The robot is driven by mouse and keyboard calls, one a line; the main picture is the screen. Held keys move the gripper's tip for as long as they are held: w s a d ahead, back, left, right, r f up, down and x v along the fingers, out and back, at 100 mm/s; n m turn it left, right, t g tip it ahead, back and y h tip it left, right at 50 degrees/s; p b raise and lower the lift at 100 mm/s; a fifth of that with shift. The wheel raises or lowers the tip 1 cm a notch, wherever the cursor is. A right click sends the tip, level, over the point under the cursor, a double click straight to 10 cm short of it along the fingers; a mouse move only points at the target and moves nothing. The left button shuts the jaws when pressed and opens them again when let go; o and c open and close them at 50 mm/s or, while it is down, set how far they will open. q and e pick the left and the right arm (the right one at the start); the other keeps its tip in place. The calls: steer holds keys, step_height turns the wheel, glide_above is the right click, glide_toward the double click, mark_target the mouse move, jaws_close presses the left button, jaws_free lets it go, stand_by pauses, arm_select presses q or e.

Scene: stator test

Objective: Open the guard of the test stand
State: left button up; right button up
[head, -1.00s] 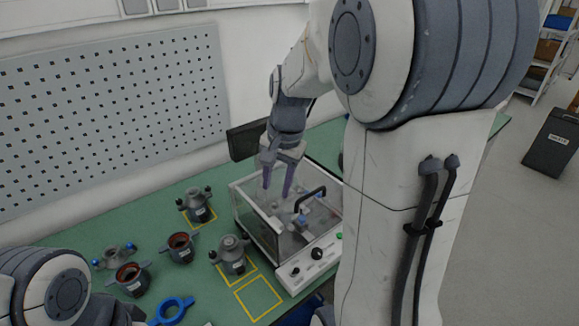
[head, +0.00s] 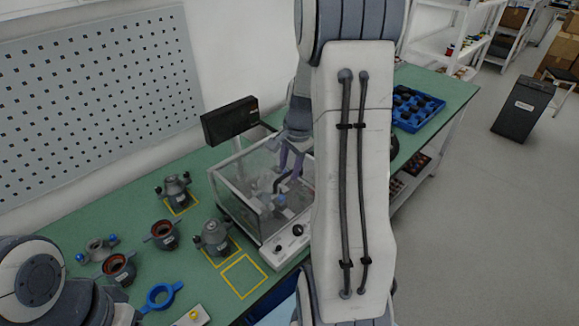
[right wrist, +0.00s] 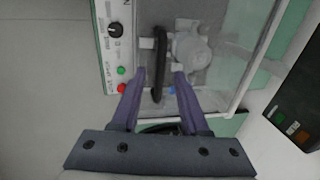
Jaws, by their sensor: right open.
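The test stand (head: 292,240) stands on the green bench with a clear box guard (head: 238,190) over it, which looks shut. A black bar handle (right wrist: 159,60) on the guard shows in the right wrist view. My right gripper (head: 290,166) is over the guard, fingers pointing down. In the right wrist view my open right fingers (right wrist: 160,74) lie on either side of the handle's lower part; I cannot tell whether they touch it. A stator-like part shows through the guard. My right arm hides the stand's right side in the head view. My left gripper is not in view.
A dark monitor (head: 230,121) stands behind the guard. Several grey motor parts and a blue ring (head: 160,296) lie left of the stand, beside yellow marked squares (head: 243,276). A blue tray (head: 416,108) sits farther right on the bench.

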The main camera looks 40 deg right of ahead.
steer(key=shift+w+f, duration=0.1)
steer(key=shift+f, duration=0.25)
jaws_close()
stand_by(1.2)
